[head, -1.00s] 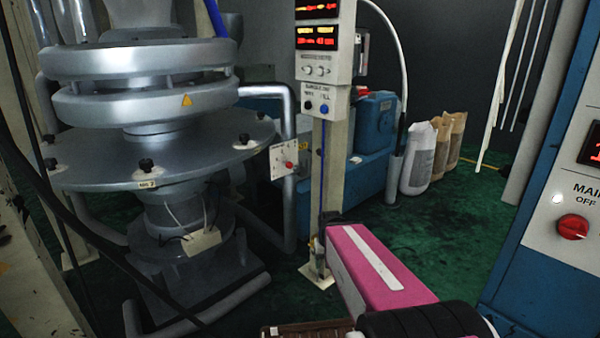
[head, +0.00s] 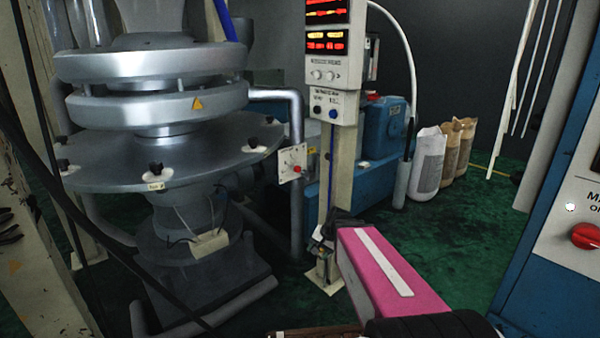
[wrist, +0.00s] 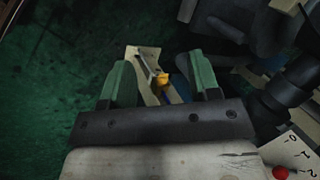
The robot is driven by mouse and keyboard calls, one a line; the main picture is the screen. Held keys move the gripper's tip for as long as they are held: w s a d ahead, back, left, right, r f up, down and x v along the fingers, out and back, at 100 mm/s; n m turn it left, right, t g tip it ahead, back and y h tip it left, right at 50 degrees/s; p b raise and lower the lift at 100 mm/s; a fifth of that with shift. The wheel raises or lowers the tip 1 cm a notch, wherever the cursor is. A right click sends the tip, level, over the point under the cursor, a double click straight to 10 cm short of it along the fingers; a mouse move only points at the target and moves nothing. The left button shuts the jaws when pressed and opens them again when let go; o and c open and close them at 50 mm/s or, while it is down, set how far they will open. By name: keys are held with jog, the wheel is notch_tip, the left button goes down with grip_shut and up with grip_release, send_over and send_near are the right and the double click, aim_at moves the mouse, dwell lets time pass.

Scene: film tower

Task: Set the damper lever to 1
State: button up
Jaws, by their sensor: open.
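The damper lever's red knob (head: 297,169) shows in the head view on a small white dial plate (head: 285,160), beside a vertical grey pipe. In the wrist view the red knob (wrist: 281,173) sits at the lower right edge, partly cut off. The plate (wrist: 288,152) there carries the marks 0, 1 and 2; I cannot tell which mark the lever points to. My gripper (wrist: 162,85) has its two green fingers spread, with nothing held between them. In the head view my pink arm reaches toward the post, below and right of the plate; the fingers are not clear there.
A cream post (head: 337,195) with a display panel stands right of the dial. A silver machine with a wide round flange (head: 115,163) fills the left. A blue cabinet (head: 545,215) stands close at the right. Sacks (head: 428,165) stand behind. Green floor is clear between.

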jog(key=w+a+r+m+t+y, duration=0.35)
jog(key=w+m, duration=0.25)
jog(key=w, duration=0.4)
jog(key=m+t+y, duration=0.3)
jog(key=m+t, duration=0.6)
jog(key=m, duration=0.7)
send_near(300, 170)
jog(key=x, duration=1)
jog(key=shift+w+a, duration=0.25)
jog(key=shift+w, duration=0.05)
